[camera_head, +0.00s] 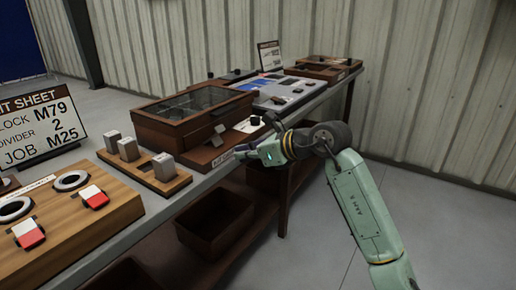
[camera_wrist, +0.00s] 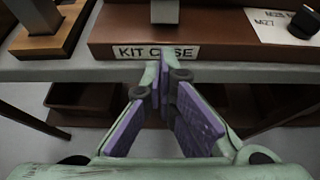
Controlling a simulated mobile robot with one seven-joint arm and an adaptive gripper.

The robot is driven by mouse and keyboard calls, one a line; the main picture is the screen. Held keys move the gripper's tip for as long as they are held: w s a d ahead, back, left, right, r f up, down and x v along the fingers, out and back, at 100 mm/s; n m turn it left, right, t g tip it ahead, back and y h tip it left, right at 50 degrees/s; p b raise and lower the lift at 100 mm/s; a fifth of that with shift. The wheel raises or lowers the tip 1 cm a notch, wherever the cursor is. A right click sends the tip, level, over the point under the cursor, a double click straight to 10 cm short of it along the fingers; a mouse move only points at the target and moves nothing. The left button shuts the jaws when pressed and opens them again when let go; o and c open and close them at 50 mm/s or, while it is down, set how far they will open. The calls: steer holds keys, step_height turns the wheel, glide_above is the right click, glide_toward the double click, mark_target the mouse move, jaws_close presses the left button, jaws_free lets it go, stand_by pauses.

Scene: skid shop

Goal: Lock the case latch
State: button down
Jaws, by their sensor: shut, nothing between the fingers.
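The brown kit case (camera_head: 160,128) with a glass-topped lid stands on the bench, its lid down. A small grey latch piece (camera_head: 218,137) is at its front; whether it is locked I cannot tell. In the wrist view a grey upright part, likely this latch (camera_wrist: 165,11), shows at the top edge, above the "KIT CASE" label (camera_wrist: 187,52). My gripper (camera_wrist: 161,82) is shut and empty, with its purple-padded fingertips just in front of and below the label. In the head view my gripper (camera_head: 243,154) is at the bench's front edge, apart from the latch.
A wooden block with several grey pieces (camera_head: 165,167) stands left of the case. A black knob on a white card (camera_head: 254,121) lies to the right. Brown bins (camera_head: 215,222) sit below the bench. Floor space in front is clear.

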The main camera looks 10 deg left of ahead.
mark_target(218, 143)
steer(key=shift+x, duration=1.05)
steer(key=shift+w+a+r+p, duration=0.15)
steer(key=shift+a+r+p, duration=0.2)
steer(key=shift+r, duration=0.25)
steer(key=shift+w+a+r+p, duration=0.2)
steer(key=shift+a+r, duration=0.15)
steer(key=shift+r, duration=0.2)
steer(key=shift+w+a+r, duration=0.1)
steer(key=shift+a+r, duration=0.3)
steer(key=shift+r, duration=0.05)
steer(key=shift+r, duration=0.1)
steer(key=shift+r+h+p, duration=0.2)
steer(key=shift+h+p, duration=0.1)
steer(key=shift+p, duration=0.25)
